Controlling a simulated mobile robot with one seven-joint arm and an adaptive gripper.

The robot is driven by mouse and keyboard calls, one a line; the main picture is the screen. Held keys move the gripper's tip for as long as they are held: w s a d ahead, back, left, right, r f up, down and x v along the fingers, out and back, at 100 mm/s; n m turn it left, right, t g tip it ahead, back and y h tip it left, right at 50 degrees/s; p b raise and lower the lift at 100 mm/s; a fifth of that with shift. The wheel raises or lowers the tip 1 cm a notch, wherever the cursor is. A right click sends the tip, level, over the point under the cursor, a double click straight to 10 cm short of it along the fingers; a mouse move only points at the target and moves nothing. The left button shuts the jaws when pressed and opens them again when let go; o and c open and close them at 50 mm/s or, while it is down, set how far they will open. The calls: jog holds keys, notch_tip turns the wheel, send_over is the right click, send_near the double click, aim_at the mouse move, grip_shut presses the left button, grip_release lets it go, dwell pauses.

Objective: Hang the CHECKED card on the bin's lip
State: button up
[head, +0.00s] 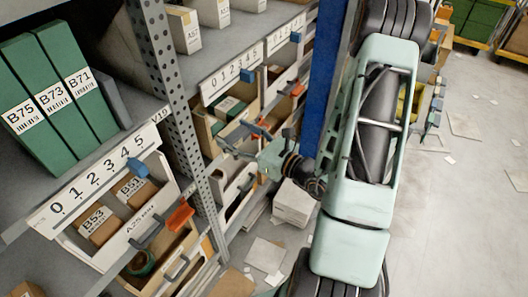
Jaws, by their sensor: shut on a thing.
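My gripper (240,151) reaches left from the wrist toward the bins in the rack. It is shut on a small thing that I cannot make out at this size. I cannot read the word CHECKED anywhere, so I cannot tell which piece is the card.
A perforated rack post (165,70) stands between the bays. Green boxes (75,80) marked B75, B73 and B71 fill the near shelf. A number rail (95,190) carries a blue piece (138,168). Papers and a white box (293,203) lie on the floor. The aisle at right is mostly open.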

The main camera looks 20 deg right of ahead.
jog(key=s+d+f+n+g+y+b, duration=0.1)
jog(key=s+d+f+b, duration=0.2)
jog(key=b, duration=0.5)
jog(key=d+f+y+b, duration=0.1)
jog(key=d+f+b, duration=0.1)
jog(key=d+b, duration=0.55)
jog(key=f+b+x, duration=0.1)
jog(key=b+x, duration=0.1)
jog(key=x, duration=0.6)
jog(key=s+a+f+b+x, duration=0.1)
jog(key=f+b+x, duration=0.1)
jog(key=x, duration=0.7)
jog(key=shift+b, duration=0.5)
jog(key=shift+w, duration=0.15)
jog(key=o, duration=1.1)
